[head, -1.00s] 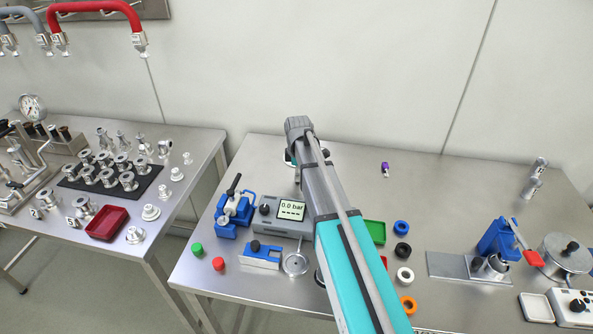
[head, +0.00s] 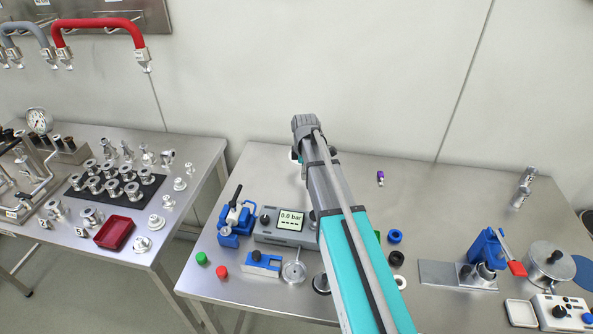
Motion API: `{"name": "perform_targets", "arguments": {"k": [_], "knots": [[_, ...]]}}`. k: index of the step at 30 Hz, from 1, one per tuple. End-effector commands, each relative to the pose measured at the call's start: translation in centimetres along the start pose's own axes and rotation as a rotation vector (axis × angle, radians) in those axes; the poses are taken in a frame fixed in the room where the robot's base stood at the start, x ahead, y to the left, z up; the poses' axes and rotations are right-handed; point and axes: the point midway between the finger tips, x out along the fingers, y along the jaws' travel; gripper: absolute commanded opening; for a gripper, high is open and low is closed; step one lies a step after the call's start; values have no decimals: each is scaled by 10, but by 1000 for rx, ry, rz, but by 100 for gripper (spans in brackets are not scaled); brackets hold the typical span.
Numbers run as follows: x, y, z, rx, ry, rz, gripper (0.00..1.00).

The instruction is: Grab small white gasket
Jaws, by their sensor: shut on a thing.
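A white ring (head: 398,283) lies on the bench just right of my arm, partly covered by it. I cannot tell whether it is the small white gasket. My grey and teal arm reaches from the bottom edge over the middle of the bench.
A black ring (head: 397,257) and a blue ring (head: 395,236) lie beside the white one. A grey gauge box (head: 281,226) and blue fixture (head: 237,216) stand left of my arm. A blue clamp press (head: 486,252) stands right. The rear bench is mostly clear.

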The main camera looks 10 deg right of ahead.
Motion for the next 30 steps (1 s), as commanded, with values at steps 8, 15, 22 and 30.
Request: {"name": "perform_targets", "arguments": {"k": [8, 15, 22, 30], "knots": [[-38, -12, 32, 2, 0, 0, 9], [-56, -26, 75, 1, 0, 0, 9], [-65, -33, 99, 0, 0, 0, 9], [-67, -35, 107, -1, 0, 0, 9]]}}
